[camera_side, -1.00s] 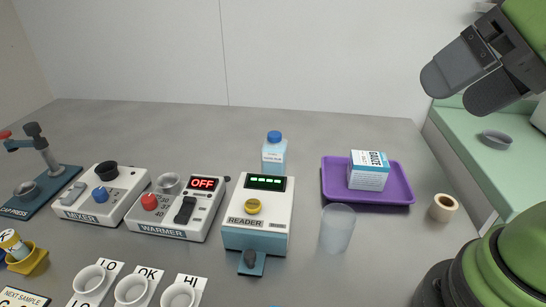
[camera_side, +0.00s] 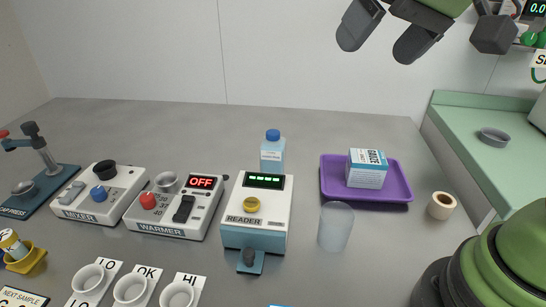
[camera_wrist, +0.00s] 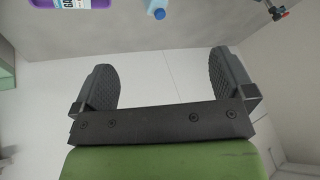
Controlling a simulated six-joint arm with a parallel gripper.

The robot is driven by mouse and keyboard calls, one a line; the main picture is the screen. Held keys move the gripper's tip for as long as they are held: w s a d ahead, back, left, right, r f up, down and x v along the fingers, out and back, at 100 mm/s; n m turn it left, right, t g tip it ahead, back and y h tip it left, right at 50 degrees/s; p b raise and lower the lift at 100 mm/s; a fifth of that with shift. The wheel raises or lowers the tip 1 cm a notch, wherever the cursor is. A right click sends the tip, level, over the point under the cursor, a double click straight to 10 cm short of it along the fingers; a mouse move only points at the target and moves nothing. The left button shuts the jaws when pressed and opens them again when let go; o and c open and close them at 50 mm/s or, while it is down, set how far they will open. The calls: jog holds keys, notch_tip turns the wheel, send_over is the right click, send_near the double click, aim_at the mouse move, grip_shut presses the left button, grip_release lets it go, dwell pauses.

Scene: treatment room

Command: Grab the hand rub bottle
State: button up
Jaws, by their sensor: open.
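The hand rub bottle (camera_side: 272,154) is most likely the clear, pale blue bottle with a blue cap standing behind the reader; its label is too small to read and its lower part is hidden by the reader. It also shows at the top of the wrist view (camera_wrist: 157,9), cut by the frame edge. My gripper (camera_side: 376,42) is high at the top of the side view, above and to the right of the bottle. Its two dark fingers are spread apart with nothing between them, as the wrist view (camera_wrist: 164,80) also shows.
The reader (camera_side: 257,212) stands just in front of the bottle. A purple tray (camera_side: 332,198) with a gauze box (camera_side: 367,168) is to its right. A translucent cup (camera_side: 335,227) and a tape roll (camera_side: 441,206) stand nearer. The warmer (camera_side: 176,207) and mixer (camera_side: 102,192) are left. Table behind them is clear.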

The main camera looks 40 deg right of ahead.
jog(key=w+f, duration=0.2)
jog(key=w, duration=0.5)
jog(key=n+g+h, duration=0.1)
jog(key=n+g, duration=0.1)
send_over(271, 143)
jog(key=s+d, duration=0.1)
jog(key=s, duration=0.1)
notch_tip(271, 143, down, 12)
jog(key=shift+n+g, duration=0.3)
jog(key=x, duration=0.7)
jog(key=shift+w+d+f, duration=0.15)
jog(key=shift+w+f, duration=0.05)
jog(key=shift+w, duration=0.15)
jog(key=x, duration=0.2)
jog(key=s+x, duration=0.1)
jog(key=x, duration=0.2)
jog(key=shift+d+f, duration=0.1)
jog(key=shift+d, duration=0.05)
jog(key=shift+w+f, duration=0.1)
jog(key=shift+f, duration=0.3)
jog(key=c, duration=0.9)
